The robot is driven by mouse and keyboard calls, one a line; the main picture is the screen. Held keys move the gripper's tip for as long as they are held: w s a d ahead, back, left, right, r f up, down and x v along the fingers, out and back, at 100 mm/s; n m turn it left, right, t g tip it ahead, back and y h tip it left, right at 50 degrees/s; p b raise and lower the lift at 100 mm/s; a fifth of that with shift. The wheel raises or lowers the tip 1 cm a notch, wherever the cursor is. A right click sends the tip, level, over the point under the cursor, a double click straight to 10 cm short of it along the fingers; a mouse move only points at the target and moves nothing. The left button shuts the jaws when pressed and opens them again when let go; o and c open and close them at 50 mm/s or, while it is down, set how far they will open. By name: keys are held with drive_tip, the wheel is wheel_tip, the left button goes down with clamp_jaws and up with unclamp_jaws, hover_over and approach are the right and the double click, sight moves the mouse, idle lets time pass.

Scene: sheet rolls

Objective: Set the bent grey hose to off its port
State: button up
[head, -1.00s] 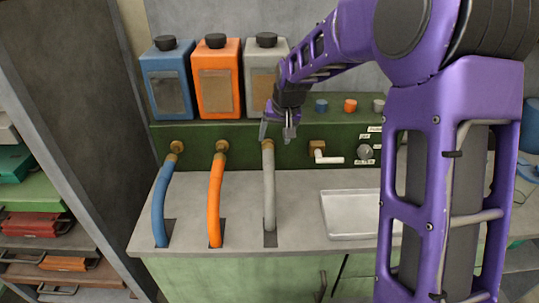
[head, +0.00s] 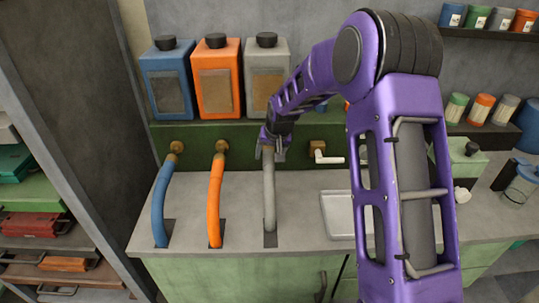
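The bent grey hose (head: 269,195) rises from a dark square opening in the grey counter to the green panel. Its upper end is at the panel, where my gripper now covers its port. My gripper (head: 270,150) is at the top end of this hose, its fingers around or just in front of it. I cannot tell whether the fingers press on the hose. The orange hose (head: 215,200) and blue hose (head: 160,205) to the left each run up to a brass port.
Blue (head: 168,80), orange (head: 217,78) and grey (head: 265,72) canisters stand on the ledge behind. A brass valve with a white lever (head: 328,158) is right of my gripper. A metal tray (head: 337,215) lies on the counter, partly behind my arm.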

clamp_jaws()
idle(1.2)
